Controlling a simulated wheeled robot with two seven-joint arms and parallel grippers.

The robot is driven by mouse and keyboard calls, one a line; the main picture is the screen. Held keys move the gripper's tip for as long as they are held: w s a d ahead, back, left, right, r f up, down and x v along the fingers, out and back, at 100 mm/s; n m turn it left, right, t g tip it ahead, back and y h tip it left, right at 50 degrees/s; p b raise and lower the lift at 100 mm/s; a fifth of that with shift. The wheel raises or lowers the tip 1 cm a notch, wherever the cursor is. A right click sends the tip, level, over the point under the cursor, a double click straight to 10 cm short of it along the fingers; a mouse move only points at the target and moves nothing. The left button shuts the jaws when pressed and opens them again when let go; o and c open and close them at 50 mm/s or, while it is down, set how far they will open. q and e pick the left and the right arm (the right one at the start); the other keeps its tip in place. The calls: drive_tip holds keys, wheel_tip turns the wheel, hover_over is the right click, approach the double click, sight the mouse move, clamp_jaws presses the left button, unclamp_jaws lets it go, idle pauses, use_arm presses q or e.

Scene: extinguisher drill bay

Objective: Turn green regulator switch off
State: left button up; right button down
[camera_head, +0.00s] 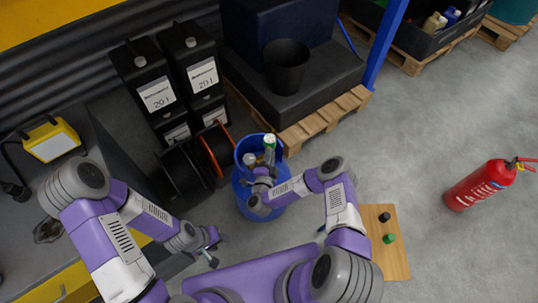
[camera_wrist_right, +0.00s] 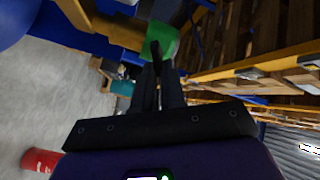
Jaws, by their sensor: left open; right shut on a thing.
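A small green knob-like piece (camera_head: 389,238) sits on a tan wooden board (camera_head: 396,264) on the floor, beside a similar black piece (camera_head: 384,217). Whether it is the regulator switch, and its setting, I cannot tell. My right gripper (camera_head: 263,177) is over the blue bin (camera_head: 243,191), well left of the board. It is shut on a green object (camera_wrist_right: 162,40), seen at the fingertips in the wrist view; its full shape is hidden. A green and white bottle-like thing (camera_head: 269,146) shows at the same place. My left gripper (camera_head: 212,248) is open and empty at lower left.
Black canisters (camera_head: 150,85), a cable reel (camera_head: 190,165) and a pallet (camera_head: 325,117) with a black pot (camera_head: 286,66) border the bin. Grey floor is clear between board and extinguisher.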

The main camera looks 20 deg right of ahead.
drive_tip(key=shift+f+m+b, duration=0.2)
drive_tip(key=shift+m+b, duration=0.05)
drive_tip(key=shift+m, duration=1.25)
drive_tip(key=shift+f+m+b, duration=0.2)
drive_tip(key=shift+m, duration=1.3)
drive_tip(key=c, duration=1.2)
unclamp_jaws()
drive_tip(key=p+v, duration=0.3)
drive_tip(key=v, duration=0.4)
drive_tip(key=shift+s, duration=0.3)
drive_tip(key=shift+w+a, duration=0.1)
drive_tip(key=shift+a, duration=0.1)
